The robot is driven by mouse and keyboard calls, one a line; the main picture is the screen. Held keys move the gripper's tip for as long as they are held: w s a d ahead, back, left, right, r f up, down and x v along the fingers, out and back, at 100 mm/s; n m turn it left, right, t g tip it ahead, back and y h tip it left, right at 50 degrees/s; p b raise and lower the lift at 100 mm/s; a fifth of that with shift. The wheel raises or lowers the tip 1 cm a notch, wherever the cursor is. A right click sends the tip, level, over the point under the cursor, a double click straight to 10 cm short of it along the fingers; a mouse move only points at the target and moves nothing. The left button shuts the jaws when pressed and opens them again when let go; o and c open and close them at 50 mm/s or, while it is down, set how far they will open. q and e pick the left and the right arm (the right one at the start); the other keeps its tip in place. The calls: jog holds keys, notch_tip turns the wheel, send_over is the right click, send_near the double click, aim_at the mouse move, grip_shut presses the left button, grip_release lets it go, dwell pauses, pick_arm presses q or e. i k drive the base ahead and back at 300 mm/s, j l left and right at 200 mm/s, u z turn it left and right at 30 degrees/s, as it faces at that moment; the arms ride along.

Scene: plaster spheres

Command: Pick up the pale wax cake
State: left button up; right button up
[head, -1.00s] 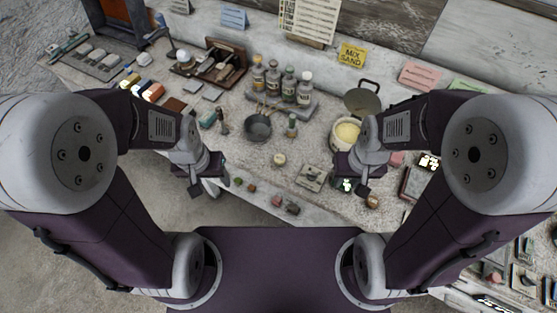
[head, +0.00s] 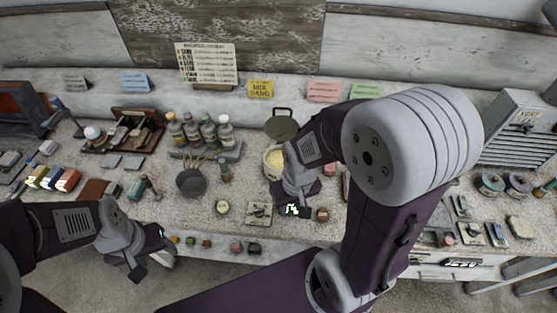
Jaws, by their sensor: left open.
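My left gripper (head: 149,254) is open and empty at the worktop's front edge, to the left of and nearer than the pale piece. My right gripper (head: 293,211) hangs over the worktop to the right of the pale piece, apart from it. Its fingers are partly hidden, and I cannot tell whether they are open.
A dark pan (head: 191,182) and several bottles on a tray (head: 225,132) stand behind the pale piece. Small coloured blocks (head: 206,243) line the front edge. A grey cabinet (head: 527,128) stands at the right.

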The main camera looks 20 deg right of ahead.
aim_at(222, 207)
jog(key=i+j+u, duration=0.15)
jog(key=u, duration=0.2)
jog(key=i+j+u, duration=0.1)
jog(key=u, duration=0.25)
jog(key=i, duration=0.05)
